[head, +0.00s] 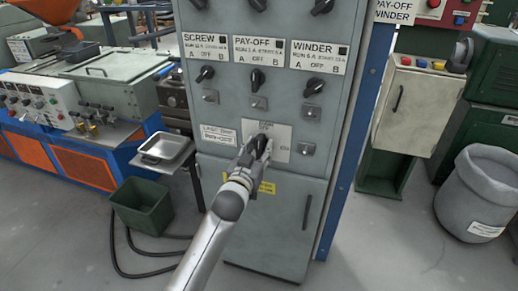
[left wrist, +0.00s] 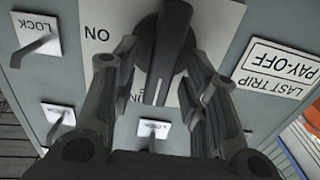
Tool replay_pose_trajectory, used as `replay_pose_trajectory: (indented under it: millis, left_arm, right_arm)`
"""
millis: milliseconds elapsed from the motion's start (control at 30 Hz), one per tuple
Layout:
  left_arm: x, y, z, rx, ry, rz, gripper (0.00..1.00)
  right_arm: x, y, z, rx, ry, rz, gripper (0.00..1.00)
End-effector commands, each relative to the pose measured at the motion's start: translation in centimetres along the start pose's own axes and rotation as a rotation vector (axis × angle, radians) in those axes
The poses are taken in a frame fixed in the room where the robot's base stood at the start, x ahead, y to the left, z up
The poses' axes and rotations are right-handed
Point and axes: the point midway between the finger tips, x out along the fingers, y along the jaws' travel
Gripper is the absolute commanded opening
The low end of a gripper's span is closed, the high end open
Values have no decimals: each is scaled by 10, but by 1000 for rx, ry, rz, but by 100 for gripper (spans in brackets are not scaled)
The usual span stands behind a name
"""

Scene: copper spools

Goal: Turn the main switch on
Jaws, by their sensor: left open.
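The main switch is a black rotary knob (head: 263,143) on a pale plate (head: 282,133) low on the grey control cabinet. Its black handle (left wrist: 170,45) fills the upper middle of the left wrist view, close to upright there. That view is upside down, with the ON mark left of the handle. In the head view ON is at the plate's right. My left gripper (head: 256,154) is at the switch. Its open fingers (left wrist: 162,58) stand on either side of the handle; I cannot tell whether they touch it. My right gripper is out of view.
Small lock tabs (head: 308,149) stick out beside and above the switch. A LAST TRIP label (head: 219,135) is to its left. More knobs (head: 256,78) sit higher. A metal tray (head: 164,150) and green bin (head: 142,205) stand left. A grey barrel (head: 478,190) stands right.

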Motion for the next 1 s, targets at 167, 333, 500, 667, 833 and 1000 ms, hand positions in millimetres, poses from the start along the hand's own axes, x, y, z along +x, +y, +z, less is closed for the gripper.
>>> replay_pose_trajectory:
  millis: [167, 333, 500, 667, 833, 1000]
  left_arm:
    - [6, 0, 0, 0, -1, 0, 41]
    - [6, 0, 0, 0, 0, 0, 41]
    - [6, 0, 0, 0, 0, 0, 27]
    - [5, 0, 0, 0, 0, 0, 6]
    - [5, 0, 0, 1, 0, 0, 0]
    - [5, 0, 0, 23, -1, 0, 0]
  right_arm:
    - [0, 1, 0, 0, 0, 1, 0]
    - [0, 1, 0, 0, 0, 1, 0]
    - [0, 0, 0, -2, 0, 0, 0]
    - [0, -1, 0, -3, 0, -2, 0]
    - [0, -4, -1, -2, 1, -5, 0]
    - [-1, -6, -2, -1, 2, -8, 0]
